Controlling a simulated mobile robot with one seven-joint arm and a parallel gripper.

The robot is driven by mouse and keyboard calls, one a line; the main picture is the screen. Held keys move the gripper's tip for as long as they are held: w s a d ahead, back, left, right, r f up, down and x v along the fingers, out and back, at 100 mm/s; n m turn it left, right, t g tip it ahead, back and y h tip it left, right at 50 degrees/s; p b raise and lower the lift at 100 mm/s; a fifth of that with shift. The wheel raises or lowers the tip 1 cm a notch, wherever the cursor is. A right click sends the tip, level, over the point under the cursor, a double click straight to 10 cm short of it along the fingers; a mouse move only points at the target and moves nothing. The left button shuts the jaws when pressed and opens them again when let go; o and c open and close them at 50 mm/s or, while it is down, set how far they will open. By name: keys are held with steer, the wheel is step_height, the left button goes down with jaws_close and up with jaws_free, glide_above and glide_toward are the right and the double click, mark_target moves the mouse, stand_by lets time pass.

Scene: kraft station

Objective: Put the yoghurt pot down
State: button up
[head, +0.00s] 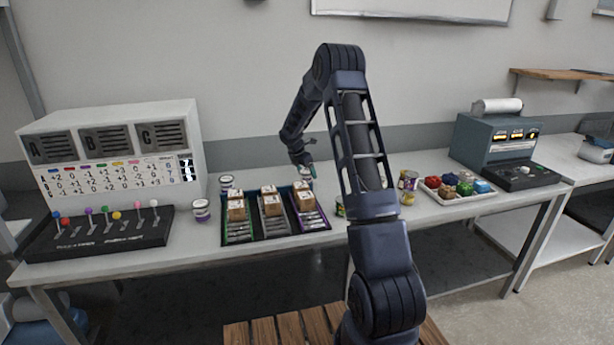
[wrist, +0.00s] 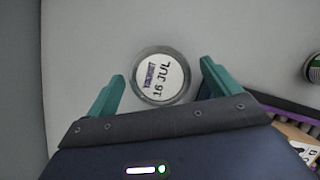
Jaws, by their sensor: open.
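The yoghurt pot (wrist: 160,88) is seen from above in the wrist view, with a round lid marked "16 JUL". It appears to stand upright on the pale tabletop (wrist: 243,55). My gripper (wrist: 162,72) is open, with one teal finger on each side of the pot and a visible gap at both sides. In the head view my gripper (head: 304,170) is low over the back of the table, behind the right-hand tray. The pot is small and partly hidden there.
Three trays (head: 271,236) holding boxes stand in front of my gripper. Small jars stand at left (head: 201,211) and right (head: 408,186). A lever console (head: 100,233) is at far left, a tray of coloured items (head: 457,199) at right. The wall is close behind.

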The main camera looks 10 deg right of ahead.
steer(key=v, duration=0.8)
steer(key=shift+a+r, duration=0.1)
steer(key=shift+r, duration=0.05)
steer(key=s+d+r+m+t+y, duration=0.1)
steer(key=s+r+m, duration=0.5)
steer(key=s+r, duration=0.5)
steer(key=s+r+m, duration=0.5)
steer(key=s+r, duration=0.3)
steer(key=s, duration=0.6)
steer(key=s+m+t+y, duration=0.1)
steer(key=s+m+y, duration=0.2)
steer(key=s+m, duration=0.9)
steer(key=s+f, duration=0.1)
steer(key=s, duration=1.5)
steer(key=shift+s+a+t, duration=0.25)
steer(key=shift+a+t, duration=0.05)
steer(key=shift+a, duration=0.1)
steer(key=shift+w, duration=0.1)
steer(key=shift+c, duration=0.4)
